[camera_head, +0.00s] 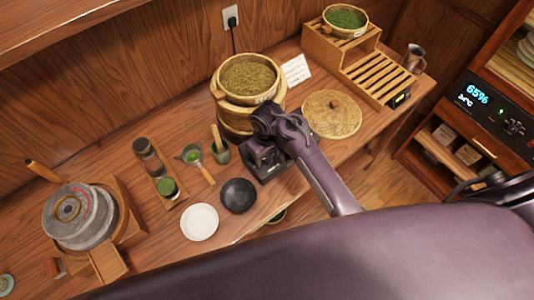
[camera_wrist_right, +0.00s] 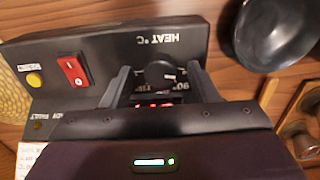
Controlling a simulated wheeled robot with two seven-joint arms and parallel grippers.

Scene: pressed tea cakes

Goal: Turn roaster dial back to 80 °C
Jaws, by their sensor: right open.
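The roaster (camera_head: 236,112) stands at the back of the table with a basket of tea leaves (camera_head: 250,76) on top. Its dark control box (camera_head: 268,168) is at its front, largely covered by my right gripper in the head view. In the right wrist view the panel appears upside down, with "HEAT °C" lettering. The round black dial (camera_wrist_right: 160,73) sits between the two fingers of my right gripper (camera_wrist_right: 161,82). The fingers are open, with a gap on each side of the dial. Red display digits (camera_wrist_right: 153,104) are partly hidden by the gripper body, so I cannot read them. My left gripper is not in view.
A red rocker switch (camera_wrist_right: 74,70) and yellow button (camera_wrist_right: 35,80) share the panel. A black dish (camera_head: 238,195) and white plate (camera_head: 199,222) lie close by. A woven tray (camera_head: 332,115) is right of the roaster; a stone mill (camera_head: 80,215) stands far left.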

